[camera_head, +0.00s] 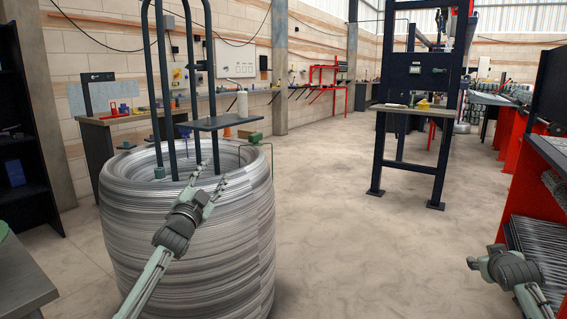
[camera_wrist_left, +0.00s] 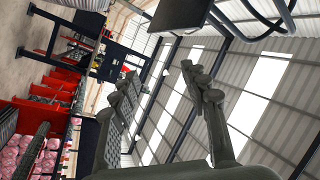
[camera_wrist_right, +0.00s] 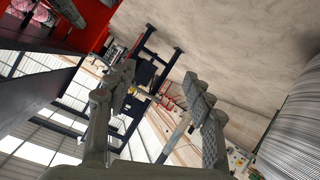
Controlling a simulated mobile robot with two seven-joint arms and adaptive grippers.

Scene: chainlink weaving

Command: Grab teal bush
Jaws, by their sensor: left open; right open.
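A small teal ring-like piece (camera_head: 159,172) sits low on a dark upright pole inside the big wire coil; I cannot tell for sure whether it is the teal bush. My left gripper (camera_head: 209,172) is over the coil's near rim, to the right of that piece and apart from it. The left wrist view shows its two fingers (camera_wrist_left: 160,76) apart with nothing between them. My right arm is at the lower right of the head view. The right wrist view shows the right gripper's fingers (camera_wrist_right: 158,80) apart and empty. Neither wrist view shows a teal bush.
The large grey wire coil (camera_head: 190,245) stands front left, with tall poles and a small dark plate (camera_head: 219,122) above it. A dark frame stand (camera_head: 410,120) is further back. A red rack (camera_head: 515,195) is at the right. The middle floor is clear.

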